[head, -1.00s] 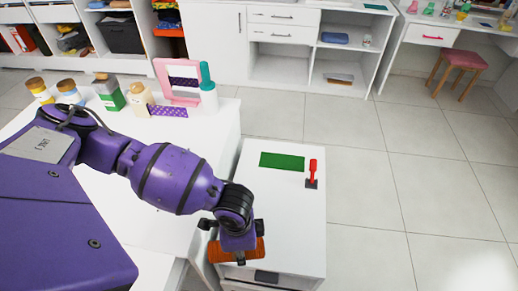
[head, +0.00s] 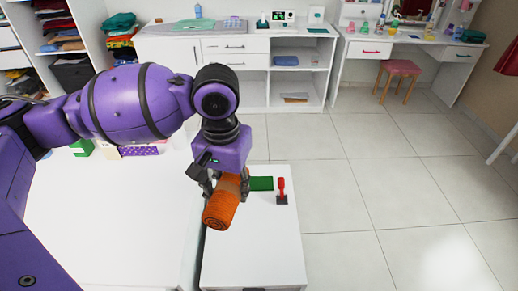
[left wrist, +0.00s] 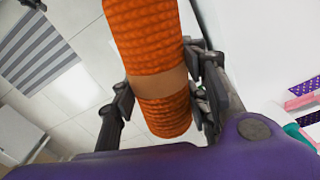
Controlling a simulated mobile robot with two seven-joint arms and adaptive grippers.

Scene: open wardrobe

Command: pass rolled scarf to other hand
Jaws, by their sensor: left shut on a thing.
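The rolled scarf (head: 221,209) is an orange knit roll with a tan band around its middle. My left gripper (head: 222,184) is shut on it and holds it above the white low cabinet, tilted with its near end toward the camera. In the left wrist view the scarf (left wrist: 150,45) lies between the two fingers (left wrist: 160,95), which close on it at about the tan band (left wrist: 160,82). The fingers hide part of the scarf's sides.
A larger white surface (head: 110,220) is at left. Open tiled floor (head: 400,220) lies to the right. A stool (head: 400,68) stands far back.

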